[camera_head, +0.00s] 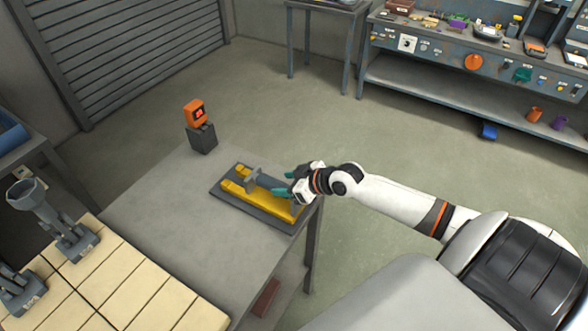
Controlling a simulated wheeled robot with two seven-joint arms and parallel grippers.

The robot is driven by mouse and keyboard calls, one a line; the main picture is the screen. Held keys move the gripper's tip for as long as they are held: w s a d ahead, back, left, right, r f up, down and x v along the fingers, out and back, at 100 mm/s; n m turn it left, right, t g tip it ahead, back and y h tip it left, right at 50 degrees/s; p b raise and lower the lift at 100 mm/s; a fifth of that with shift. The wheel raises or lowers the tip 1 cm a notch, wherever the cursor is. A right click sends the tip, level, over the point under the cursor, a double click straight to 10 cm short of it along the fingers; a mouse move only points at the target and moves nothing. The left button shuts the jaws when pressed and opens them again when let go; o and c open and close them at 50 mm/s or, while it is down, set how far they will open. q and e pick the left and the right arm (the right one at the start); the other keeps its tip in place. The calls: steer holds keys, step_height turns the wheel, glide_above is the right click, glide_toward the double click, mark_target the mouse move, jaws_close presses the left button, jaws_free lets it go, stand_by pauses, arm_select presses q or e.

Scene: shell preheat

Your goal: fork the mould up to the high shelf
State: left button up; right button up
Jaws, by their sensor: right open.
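A yellow two-pronged fork (270,202) lies on a dark grey tray (228,197) at the table's far right corner. A grey upright piece (252,178) stands up from it. My right gripper (283,184), with teal fingertips, is open and empty just above the fork's right part, beside a grey bar; I cannot tell if it touches. A grey piece with a funnel-shaped top (27,194), probably the mould, stands on pale tiles at the left. A second grey piece (20,290) is partly cut off at the left edge. My left gripper is not in view. I cannot identify the high shelf.
The grey table (165,220) is clear between the pale tiles (125,280) and the tray. An orange device on a dark block (203,138) stands at the table's back edge. A cluttered workbench (450,55) stands at the back right. Open floor lies between.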

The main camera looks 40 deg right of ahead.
mark_target(275, 183)
steer(key=b+x, duration=0.1)
steer(key=x, duration=0.2)
steer(key=shift+f+b, duration=0.1)
steer(key=shift+b, duration=0.2)
steer(key=shift+b+x, duration=0.75)
steer(key=shift+x, duration=0.55)
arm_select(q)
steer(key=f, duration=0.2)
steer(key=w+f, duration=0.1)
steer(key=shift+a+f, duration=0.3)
arm_select(e)
jaws_close()
